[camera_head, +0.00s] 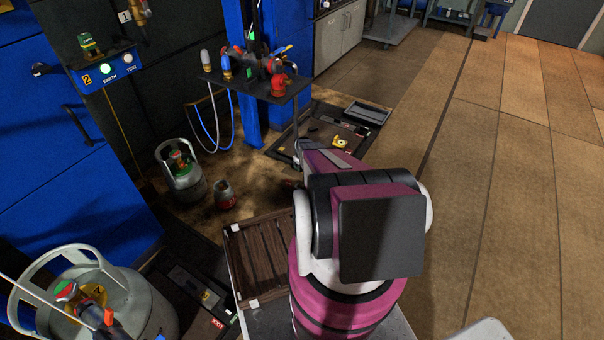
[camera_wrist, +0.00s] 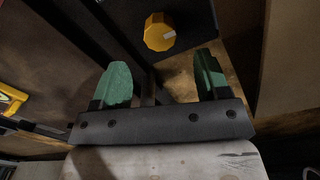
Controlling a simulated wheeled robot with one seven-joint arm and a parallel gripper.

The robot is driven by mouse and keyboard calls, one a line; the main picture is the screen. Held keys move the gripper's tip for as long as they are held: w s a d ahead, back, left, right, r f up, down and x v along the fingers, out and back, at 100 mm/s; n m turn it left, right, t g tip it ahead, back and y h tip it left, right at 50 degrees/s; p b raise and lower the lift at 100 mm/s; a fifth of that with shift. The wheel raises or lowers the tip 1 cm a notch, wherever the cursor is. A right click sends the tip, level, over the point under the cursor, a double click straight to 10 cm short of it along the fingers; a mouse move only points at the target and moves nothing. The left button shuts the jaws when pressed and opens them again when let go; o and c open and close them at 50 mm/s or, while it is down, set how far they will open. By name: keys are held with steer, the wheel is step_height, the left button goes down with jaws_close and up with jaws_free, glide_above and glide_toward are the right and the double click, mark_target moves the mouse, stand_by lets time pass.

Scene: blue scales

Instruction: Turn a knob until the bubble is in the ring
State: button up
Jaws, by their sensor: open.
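A yellow-orange knob (camera_wrist: 159,31) with a pale mark shows at the top of the wrist view, on a dark flat surface. My gripper (camera_wrist: 160,75) is open, with its two green fingers wide apart. Nothing is between the fingers. The knob lies beyond the fingertips, roughly between them in the picture, and looks apart from both. In the head view my pink and black arm (camera_head: 345,225) reaches forward and hides most of the gripper area.
A floor tray (camera_head: 368,148) with a yellow item (camera_head: 340,142) lies beyond my arm. A slatted wooden crate (camera_head: 262,262) stands left of it. Gas cylinders (camera_head: 182,180) and a small shelf (camera_head: 258,82) with fittings are farther left. The tiled floor (camera_head: 500,190) at right is clear.

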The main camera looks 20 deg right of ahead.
step_height(320, 180, up, 4)
steer(key=shift+f, duration=0.1)
steer(key=w+a+n+g+h, duration=0.3)
steer(key=n+h, duration=0.1)
steer(key=n, duration=0.2)
steer(key=x, duration=0.7)
steer(key=a+x, duration=0.1)
steer(key=x, duration=0.3)
steer(key=shift+f, duration=0.15)
steer(key=c, duration=0.9)
steer(key=shift+y, duration=0.4)
steer(key=shift+c, duration=0.2)
